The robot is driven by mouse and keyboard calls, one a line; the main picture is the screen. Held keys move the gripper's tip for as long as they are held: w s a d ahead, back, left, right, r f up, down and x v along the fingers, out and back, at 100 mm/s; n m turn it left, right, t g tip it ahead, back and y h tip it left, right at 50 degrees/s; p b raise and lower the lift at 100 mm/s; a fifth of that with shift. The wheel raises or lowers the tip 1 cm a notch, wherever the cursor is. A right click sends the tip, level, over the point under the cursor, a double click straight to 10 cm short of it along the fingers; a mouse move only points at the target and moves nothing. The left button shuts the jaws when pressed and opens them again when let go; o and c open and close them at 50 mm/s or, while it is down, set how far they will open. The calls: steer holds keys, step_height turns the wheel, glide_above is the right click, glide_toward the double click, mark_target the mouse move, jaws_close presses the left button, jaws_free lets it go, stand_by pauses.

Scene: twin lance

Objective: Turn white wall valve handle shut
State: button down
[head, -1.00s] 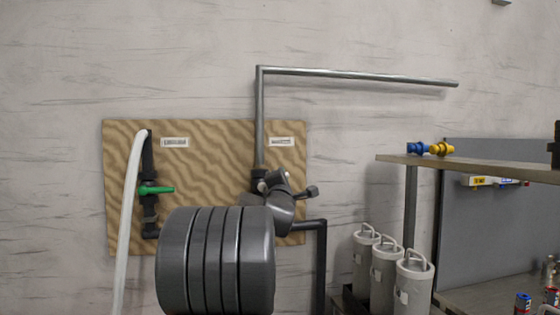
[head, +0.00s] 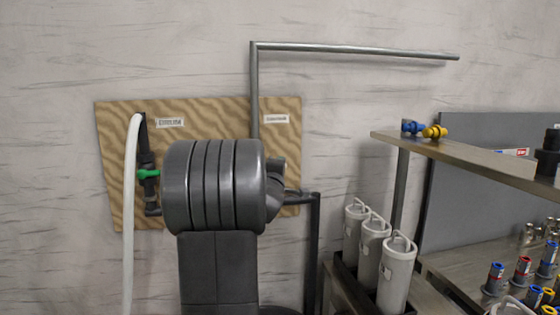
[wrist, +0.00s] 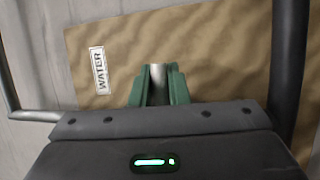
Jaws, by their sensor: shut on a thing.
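In the wrist view my gripper (wrist: 159,80) has its two green fingers closed around a small whitish piece, which looks like the white valve handle (wrist: 157,70). Only its end shows between the fingers, so its angle cannot be told. A tag reading WATER (wrist: 99,70) is beside it on the wavy tan board (wrist: 215,50). In the head view the board (head: 115,180) hangs on the wall, and my dark arm covers my gripper, the white handle and its valve body.
A second valve with a green handle (head: 149,174) and a white hose (head: 129,210) are left of my arm. A grey pipe (head: 350,50) runs above. A shelf (head: 470,158), grey canisters (head: 398,270) and a bench with small parts are at right.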

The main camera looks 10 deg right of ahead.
steer(key=shift+f, duration=0.1)
steer(key=c, duration=1.4)
jaws_free()
steer(key=b+v, duration=0.1)
steer(key=v, duration=1.2)
steer(key=shift+s+a+f+b, duration=0.1)
steer(key=shift+s+a+b, duration=0.1)
steer(key=shift+s+b, duration=0.1)
steer(key=p+x, duration=0.1)
steer(key=x, duration=1.3)
steer(key=shift+p, duration=0.35)
steer(key=shift+s, duration=0.1)
